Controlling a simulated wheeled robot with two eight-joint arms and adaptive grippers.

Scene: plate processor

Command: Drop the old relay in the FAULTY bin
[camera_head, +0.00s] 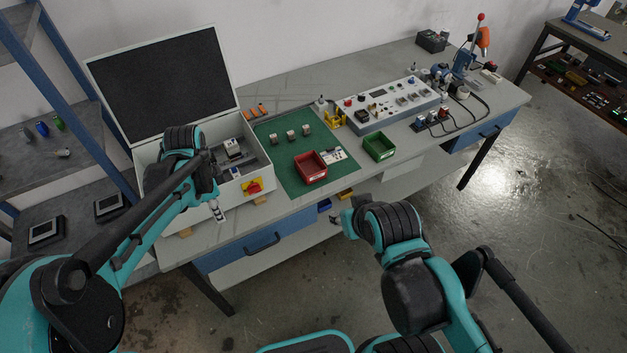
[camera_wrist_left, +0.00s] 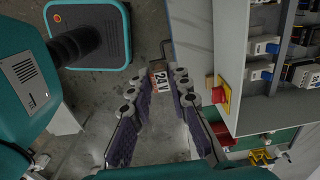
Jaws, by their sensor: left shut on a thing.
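My left gripper (camera_head: 215,205) is in front of the open cabinet's front wall, outside the cabinet and over the table's near edge. In the left wrist view its fingers (camera_wrist_left: 160,85) are closed on a small relay (camera_wrist_left: 161,80) with a white "24V" label. The fingers hide the relay's sides. In the head view a red bin (camera_head: 311,168) sits on the green mat, and a green bin (camera_head: 379,147) stands to its right. The lettering on both bins is too small to read. My right gripper (camera_head: 344,218) is before the table's front; its fingers are unclear.
The grey cabinet (camera_head: 262,196) has its lid up and a red-yellow switch (camera_head: 253,186) on its front. Several small relays stand on the green mat (camera_head: 275,150). A control panel (camera_head: 385,105) stands behind the bins.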

